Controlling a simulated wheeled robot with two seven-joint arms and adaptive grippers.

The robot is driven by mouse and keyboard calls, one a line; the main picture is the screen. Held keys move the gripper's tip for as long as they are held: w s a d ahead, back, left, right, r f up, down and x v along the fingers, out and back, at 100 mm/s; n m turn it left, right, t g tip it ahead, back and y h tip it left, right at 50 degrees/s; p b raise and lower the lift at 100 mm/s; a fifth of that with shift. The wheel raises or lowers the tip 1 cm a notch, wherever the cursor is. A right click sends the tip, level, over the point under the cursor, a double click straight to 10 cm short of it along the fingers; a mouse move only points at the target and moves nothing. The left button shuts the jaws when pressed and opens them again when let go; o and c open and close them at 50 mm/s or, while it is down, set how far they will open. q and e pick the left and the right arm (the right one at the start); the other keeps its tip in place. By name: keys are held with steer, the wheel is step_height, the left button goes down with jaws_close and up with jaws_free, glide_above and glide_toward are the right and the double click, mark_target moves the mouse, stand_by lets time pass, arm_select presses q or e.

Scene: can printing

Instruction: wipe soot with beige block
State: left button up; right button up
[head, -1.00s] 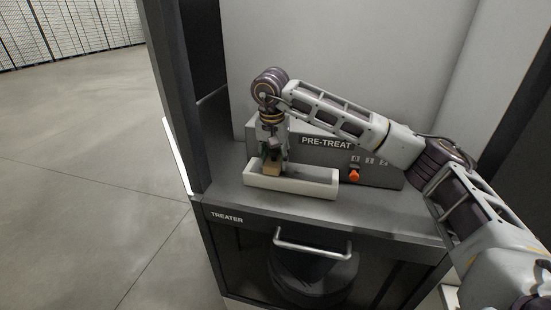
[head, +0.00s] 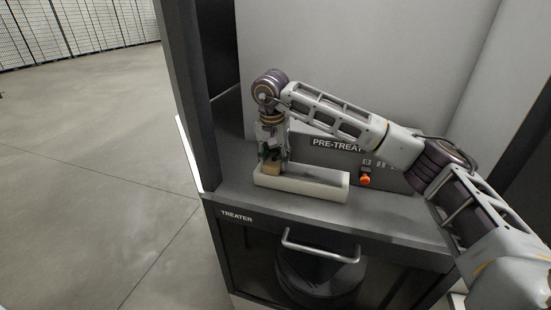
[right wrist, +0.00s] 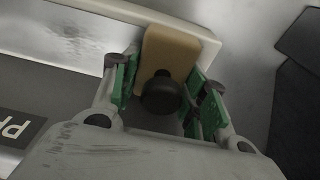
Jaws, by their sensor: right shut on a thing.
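The beige block (head: 271,168) is at the left end of the white tray (head: 318,190) in the head view. In the right wrist view the block (right wrist: 170,52) has a black round knob (right wrist: 161,95) and lies against the tray's end (right wrist: 205,40). My right gripper (head: 270,155) is shut on the block, pointing down; its green finger pads (right wrist: 165,88) stand on both sides of the knob. Grey smudges, apparently soot (right wrist: 70,38), show on the tray's inner floor beside the block. My left gripper is not in view.
The tray rests on the dark TREATER counter (head: 385,216). Behind it is the grey PRE-TREAT panel (head: 320,143) with an orange knob (head: 365,181). A dark post (head: 187,90) stands left. A handle (head: 318,252) juts from the front.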

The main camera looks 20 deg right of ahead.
steer(key=shift+r, duration=0.15)
steer(key=shift+r+p, duration=1.75)
steer(key=shift+r, duration=1.15)
steer(key=shift+r, duration=0.1)
steer(key=shift+r+p, duration=0.95)
steer(key=shift+r, duration=0.45)
steer(key=shift+f, duration=0.1)
